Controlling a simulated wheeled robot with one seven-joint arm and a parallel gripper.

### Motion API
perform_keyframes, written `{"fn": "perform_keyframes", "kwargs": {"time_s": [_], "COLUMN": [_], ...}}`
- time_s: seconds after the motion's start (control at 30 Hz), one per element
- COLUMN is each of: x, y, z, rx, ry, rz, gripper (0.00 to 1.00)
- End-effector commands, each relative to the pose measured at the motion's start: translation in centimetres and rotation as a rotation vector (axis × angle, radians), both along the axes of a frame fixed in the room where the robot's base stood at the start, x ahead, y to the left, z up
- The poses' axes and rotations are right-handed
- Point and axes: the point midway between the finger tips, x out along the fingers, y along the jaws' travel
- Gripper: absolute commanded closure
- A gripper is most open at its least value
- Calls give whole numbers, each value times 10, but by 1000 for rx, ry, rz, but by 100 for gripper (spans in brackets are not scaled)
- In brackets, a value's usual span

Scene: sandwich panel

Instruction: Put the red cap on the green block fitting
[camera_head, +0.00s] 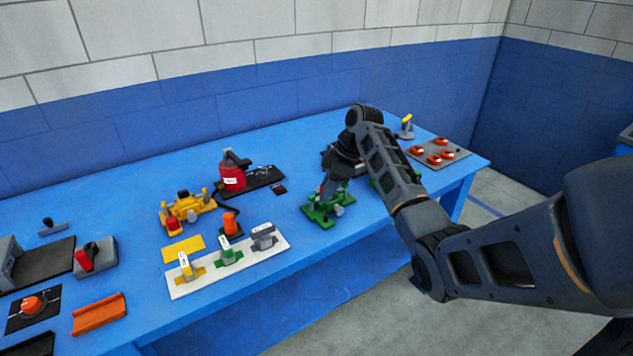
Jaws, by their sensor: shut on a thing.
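A green block fitting (318,215) with grey parts stands near the front edge of the blue table, right of the middle. My gripper (329,191) points down right over it, its fingers close to the fitting's top. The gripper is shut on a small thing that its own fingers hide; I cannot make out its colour. I cannot tell whether that thing touches the fitting. No loose red cap shows clearly on the table. A red round end (172,223) shows on a yellow fitting (190,208) to the left.
A red canister (232,178) stands on a black mat behind. A white board (208,277) with three handled valves lies front left. More green parts (380,184) sit partly behind my arm. A grey plate (452,159) with several red knobs lies at the right end.

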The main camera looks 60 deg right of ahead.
Motion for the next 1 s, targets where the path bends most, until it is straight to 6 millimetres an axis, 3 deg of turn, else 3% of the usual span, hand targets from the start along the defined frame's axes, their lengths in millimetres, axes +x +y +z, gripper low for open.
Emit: {"fn": "perform_keyframes", "kwargs": {"time_s": [0.27, 0.7, 1.0], "x": [-1, -1, -1], "y": [0, 0, 0], "z": [-10, -46, -50], "rx": [1, 1, 0], "ry": [1, 0, 0], "rz": [-1, 0, 0], "gripper": [96, 96, 96]}}
